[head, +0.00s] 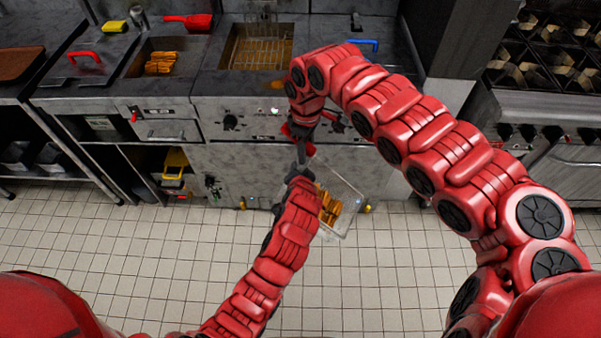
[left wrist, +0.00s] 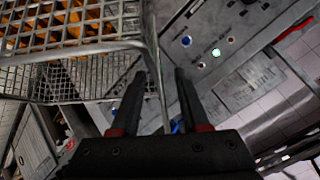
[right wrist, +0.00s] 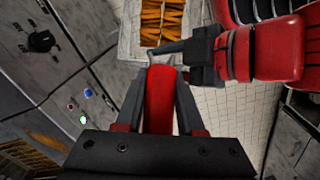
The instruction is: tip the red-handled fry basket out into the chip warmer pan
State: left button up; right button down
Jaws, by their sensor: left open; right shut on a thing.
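The fry basket (head: 347,222) is a wire basket with orange fries inside, hanging in front of the counter above the floor. Its red handle (right wrist: 160,100) is between the fingers of my right gripper (right wrist: 160,85), which is shut on it. My left gripper (left wrist: 160,85) is open beside the basket, which also shows in the left wrist view (left wrist: 85,50). A wire of the basket runs down between its fingers; I cannot tell whether they touch. The chip warmer pan (head: 137,68) is sunk in the counter at the upper left, with some fries in it.
A fryer well (head: 232,48) with a wire grid is right of the pan. A red scoop (head: 190,22) and a yellow object (head: 116,26) lie behind the pan. A blue handle (head: 361,44) is at the counter's right. A burner range (head: 545,45) stands far right.

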pick_arm(q)
jog(key=shift+c, duration=0.2)
grip_shut()
pick_arm(e)
jog(key=shift+r, duration=0.1)
dwell(1.0)
jog(key=shift+c, duration=2.2)
grip_release()
